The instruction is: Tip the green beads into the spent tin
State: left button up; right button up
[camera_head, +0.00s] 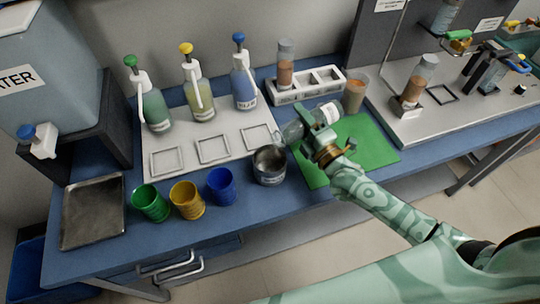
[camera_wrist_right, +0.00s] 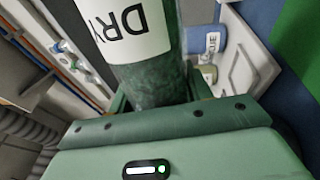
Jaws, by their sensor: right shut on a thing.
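A clear cylinder (camera_head: 329,112) with a white label lies tilted far over, close to horizontal, in my right gripper (camera_head: 311,131). In the right wrist view the cylinder (camera_wrist_right: 128,25) fills the jaws, its label reads DRY, and green material shows through its wall. My right gripper is shut around its middle. The cylinder's left end is just above and right of the grey metal tin (camera_head: 264,180), near its rim. The tin stands upright on the blue bench; its label is too small to read. I cannot see beads falling. My left gripper is not in view.
Green, yellow and blue cups (camera_head: 188,200) stand left of the tin. Behind are pump bottles (camera_head: 199,100) on a white board (camera_head: 190,155) and a white rack (camera_head: 310,84). A jar (camera_head: 354,93) stands behind the green mat (camera_head: 376,139). A metal tray (camera_head: 92,215) lies far left.

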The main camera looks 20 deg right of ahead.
aim_at(293, 120)
jog(key=shift+s+a+r+n+y+p, duration=0.1)
jog(key=shift+a+r+n+y+p, duration=0.1)
jog(key=shift+r+n+p, duration=0.45)
jog(key=shift+a+r+n+y+p, duration=0.1)
jog(key=shift+a+r+n+p, duration=0.15)
jog(key=shift+n+p, duration=0.6)
dwell(0.6)
jog(key=shift+s+a+r+n+g+y+p, duration=0.1)
jog(key=shift+a+r+n+g+y+p, duration=0.1)
jog(key=shift+a+r+n+p, duration=0.55)
jog(key=shift+s+a+r+n+g+y+p, duration=0.15)
jog(key=shift+r+n+p, duration=0.25)
jog(key=shift+n+p, duration=0.75)
dwell(2.7)
jog(key=shift+d, duration=0.1)
